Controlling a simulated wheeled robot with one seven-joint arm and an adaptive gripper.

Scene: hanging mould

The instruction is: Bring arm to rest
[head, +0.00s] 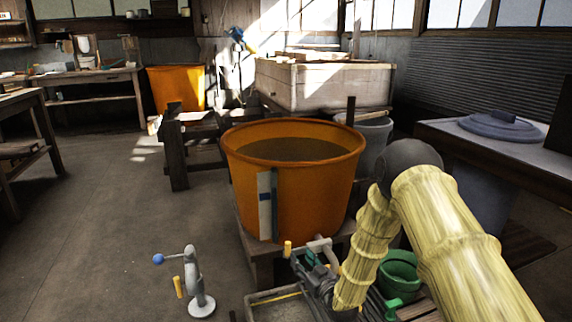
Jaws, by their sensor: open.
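My arm comes in from the lower right, with its yellow, bamboo-like links bent at a dark grey elbow. The forearm points down and ends low in the picture. My gripper (308,268), dark and partly seen, is at the lower middle, left of the forearm's end. It is open, and I see nothing held in it. It is in front of and below a large orange tub (312,200). Its fingertips are hard to tell apart from the fittings around it.
A grey stand with a blue knob (193,285) is at the lower left. A green bucket (400,272) is close to the forearm. A grey bin (374,140) is behind the tub, and a bench with a round lid (500,127) is at right. The left floor is mostly clear.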

